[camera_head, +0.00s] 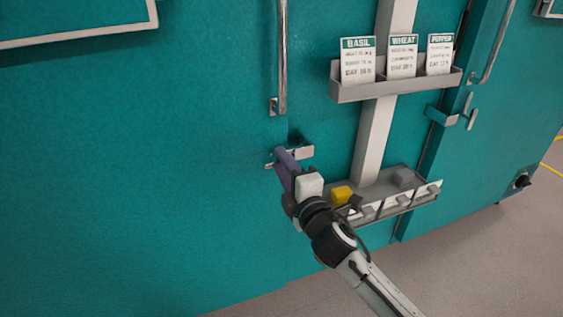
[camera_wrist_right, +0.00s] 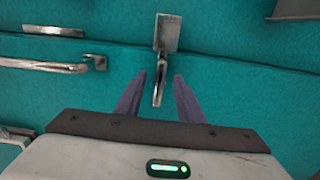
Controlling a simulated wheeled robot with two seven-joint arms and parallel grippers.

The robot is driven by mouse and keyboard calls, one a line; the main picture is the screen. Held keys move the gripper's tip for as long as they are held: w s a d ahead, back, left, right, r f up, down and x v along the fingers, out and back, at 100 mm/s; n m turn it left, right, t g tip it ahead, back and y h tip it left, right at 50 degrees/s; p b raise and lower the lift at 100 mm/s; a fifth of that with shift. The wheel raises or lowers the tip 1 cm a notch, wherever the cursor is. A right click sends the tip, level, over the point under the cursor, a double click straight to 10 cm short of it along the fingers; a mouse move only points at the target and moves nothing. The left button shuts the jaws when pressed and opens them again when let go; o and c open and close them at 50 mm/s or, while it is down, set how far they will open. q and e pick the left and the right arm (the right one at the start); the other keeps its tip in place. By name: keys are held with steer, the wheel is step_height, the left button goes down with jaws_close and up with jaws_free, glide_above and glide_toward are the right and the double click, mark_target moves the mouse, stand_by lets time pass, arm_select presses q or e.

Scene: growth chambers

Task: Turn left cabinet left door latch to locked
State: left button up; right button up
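The left door's latch (camera_head: 303,152) is a metal plate with a small lever on the teal cabinet front, below a long vertical handle. My right gripper (camera_head: 281,153) is at this latch and partly covers it. In the right wrist view the latch plate (camera_wrist_right: 167,32) is at the top middle, with its lever (camera_wrist_right: 158,84) pointing down between the two purple fingers of my right gripper (camera_wrist_right: 158,85). The fingers are apart, with a gap on both sides of the lever. I cannot tell the exact depth of the fingers around it. My left gripper is not in view.
The long door handle (camera_head: 282,55) rises just above the latch. A card rack (camera_head: 400,87) with three labels and a lower tray (camera_head: 425,200) holding a yellow block (camera_head: 341,195) are to the right. Another latch (camera_head: 467,112) is further right. Grey floor (camera_head: 480,270) is open at lower right.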

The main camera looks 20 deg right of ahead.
steer(key=s, duration=0.9)
steer(key=shift+a, duration=0.3)
